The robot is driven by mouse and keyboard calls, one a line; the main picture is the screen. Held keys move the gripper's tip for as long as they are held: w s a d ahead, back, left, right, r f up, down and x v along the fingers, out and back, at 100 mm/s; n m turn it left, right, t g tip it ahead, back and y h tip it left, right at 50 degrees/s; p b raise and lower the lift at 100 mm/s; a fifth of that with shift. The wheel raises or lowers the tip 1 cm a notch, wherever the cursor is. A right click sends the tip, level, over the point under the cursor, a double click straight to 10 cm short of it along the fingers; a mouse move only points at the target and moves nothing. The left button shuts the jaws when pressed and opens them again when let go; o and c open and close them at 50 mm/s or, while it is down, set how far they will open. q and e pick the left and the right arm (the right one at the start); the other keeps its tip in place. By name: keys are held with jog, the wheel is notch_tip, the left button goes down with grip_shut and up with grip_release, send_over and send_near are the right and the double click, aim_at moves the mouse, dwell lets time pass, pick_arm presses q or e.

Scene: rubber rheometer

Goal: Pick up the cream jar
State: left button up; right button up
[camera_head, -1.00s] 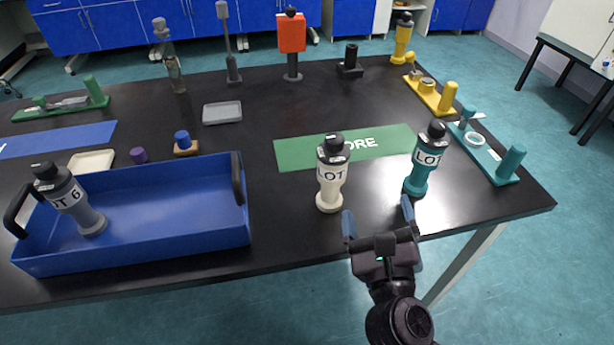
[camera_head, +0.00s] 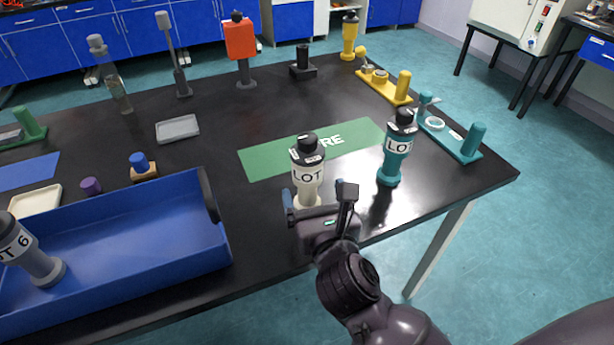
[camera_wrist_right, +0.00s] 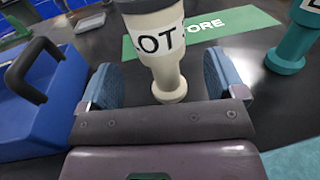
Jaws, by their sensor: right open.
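The cream jar (camera_head: 308,172) stands upright on the black table, with a black lid and a white label reading "LOT". My right gripper (camera_head: 316,198) is open at the near side of the jar, low down near its base. In the right wrist view the jar (camera_wrist_right: 168,75) stands between the two blue-padded fingers (camera_wrist_right: 168,85), with a visible gap on each side. Its top is cut off in that view. My left gripper is not in view.
A teal jar (camera_head: 396,150) stands close to the right of the cream jar. A blue tray (camera_head: 215,255) holding a grey jar (camera_head: 32,252) is at the left. A green mat (camera_head: 262,160) lies behind. The table's front edge is near my right arm.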

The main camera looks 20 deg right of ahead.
aim_at(311, 183)
jog(key=shift+w+d+r, duration=0.15)
jog(key=shift+w, duration=0.75)
jog(key=shift+w+d+r, duration=0.1)
jog(key=shift+w, duration=0.75)
jog(key=shift+w+d+r, duration=0.15)
jog(key=shift+w, duration=0.75)
jog(key=c, duration=1.1)
